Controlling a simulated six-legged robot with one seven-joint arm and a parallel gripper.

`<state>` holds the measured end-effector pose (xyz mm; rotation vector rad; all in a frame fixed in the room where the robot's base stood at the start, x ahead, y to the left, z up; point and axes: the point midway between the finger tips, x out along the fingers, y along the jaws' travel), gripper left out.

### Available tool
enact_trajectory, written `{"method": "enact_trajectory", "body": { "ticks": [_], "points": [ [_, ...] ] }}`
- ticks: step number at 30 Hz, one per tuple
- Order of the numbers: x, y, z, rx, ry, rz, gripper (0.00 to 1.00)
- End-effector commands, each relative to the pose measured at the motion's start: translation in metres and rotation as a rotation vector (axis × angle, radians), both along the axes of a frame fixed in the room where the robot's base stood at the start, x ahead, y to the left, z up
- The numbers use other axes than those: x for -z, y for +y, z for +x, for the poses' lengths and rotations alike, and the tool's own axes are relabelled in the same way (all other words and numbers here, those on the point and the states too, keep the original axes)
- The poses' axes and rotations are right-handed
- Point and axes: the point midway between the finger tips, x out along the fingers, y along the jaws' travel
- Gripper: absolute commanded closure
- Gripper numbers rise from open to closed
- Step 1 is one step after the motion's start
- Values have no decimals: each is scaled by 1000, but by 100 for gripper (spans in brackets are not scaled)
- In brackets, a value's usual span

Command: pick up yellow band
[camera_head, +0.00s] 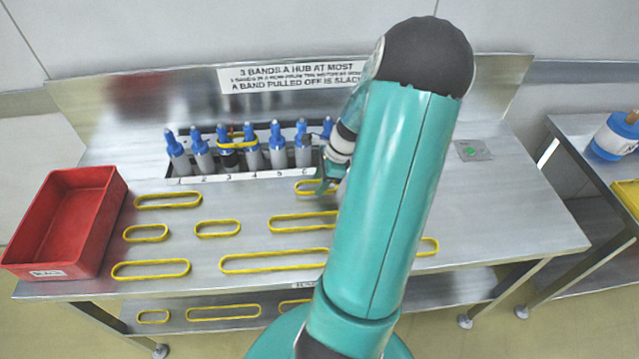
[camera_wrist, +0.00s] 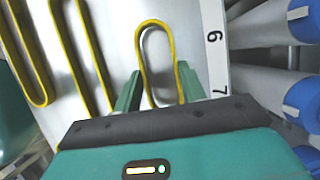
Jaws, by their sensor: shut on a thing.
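A yellow band (camera_wrist: 138,50), a narrow rounded loop, lies between the two fingers of my gripper (camera_wrist: 159,90) in the wrist view. The fingers are shut on it, one at each long side. Its far end sticks out beyond the fingertips, and its near end is hidden by the gripper body. In the head view the same band (camera_head: 305,191) shows just in front of the rack's right end, by my gripper (camera_head: 326,187). My arm hides part of that area. Several other yellow bands, such as a long one (camera_head: 275,270), lie flat on the bench.
A rack (camera_head: 235,178) of blue-topped grey hubs stands behind, numbered along its front; one band loops around hubs near its middle. A red bin (camera_head: 42,272) sits at the bench's left end. The bench's right side (camera_head: 510,215) is clear apart from a small plate with a green button (camera_head: 471,151).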

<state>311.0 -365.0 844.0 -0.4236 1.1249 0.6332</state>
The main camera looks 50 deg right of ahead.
Motion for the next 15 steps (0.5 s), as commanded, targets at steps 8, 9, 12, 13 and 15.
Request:
{"method": "enact_trajectory", "body": {
  "ticks": [8, 9, 12, 13, 15],
  "points": [
    [-45, 14, -13, 0, -1, -5, 81],
    [-53, 19, -17, 0, 0, -6, 81],
    [-72, 32, -27, -1, -1, -6, 81],
    [-78, 35, -30, -1, 0, -6, 81],
    [-87, 47, -40, 0, 0, -3, 81]
  ]
}}
